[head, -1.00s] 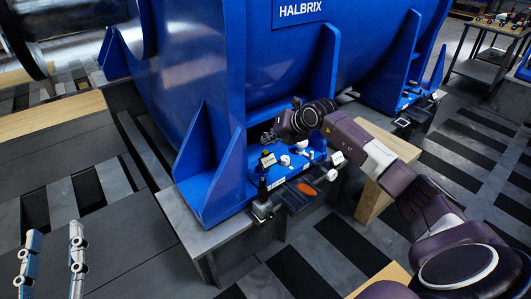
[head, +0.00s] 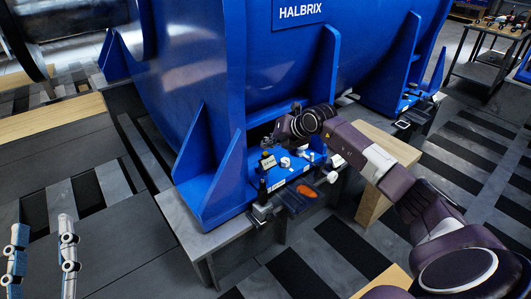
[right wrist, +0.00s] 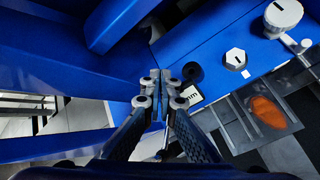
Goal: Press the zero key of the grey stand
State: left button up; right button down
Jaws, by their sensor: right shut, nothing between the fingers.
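A small indicator with a pale face (head: 267,161) stands at the near foot of the blue motor, above a dark post and clamp (head: 262,209). I take this to be the grey stand; its zero key cannot be made out. In the right wrist view, part of a pale face marked "mm" (right wrist: 191,95) shows just right of my fingertips, the rest hidden behind them. My right gripper (right wrist: 164,84) is shut and empty, close over the indicator; contact cannot be told. My left gripper (head: 42,236) is open and empty at the lower left of the head view.
The blue motor (head: 290,60) and its ribs stand close beside my right gripper. White hex heads (right wrist: 235,59) and a round white knob (right wrist: 283,14) are nearby. A dark tray holds an orange item (right wrist: 268,112). Another indicator (head: 403,124) is at the far foot.

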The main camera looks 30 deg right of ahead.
jog(key=shift+f, duration=0.1)
dwell(0.7)
pick_arm(q)
jog(key=shift+r, duration=0.15)
pick_arm(e)
jog(key=shift+f, duration=0.35)
pick_arm(q)
jog(key=shift+s+r+t, duration=0.4)
jog(key=shift+r+t, duration=0.1)
jog(key=shift+r, duration=0.1)
pick_arm(e)
jog(key=shift+f, duration=0.5)
dwell(0.5)
jog(key=shift+r, duration=0.3)
jog(key=shift+r+p, duration=0.6)
jog(key=shift+p, duration=0.05)
pick_arm(q)
notch_tip(320, 180, down, 9)
jog(key=w+g+y, duration=0.1)
jog(key=w+g, duration=0.1)
jog(key=g, duration=0.2)
jog(key=shift+w+a+r+g, duration=0.15)
jog(key=shift+w+a+g, duration=0.1)
jog(key=shift+g, duration=0.05)
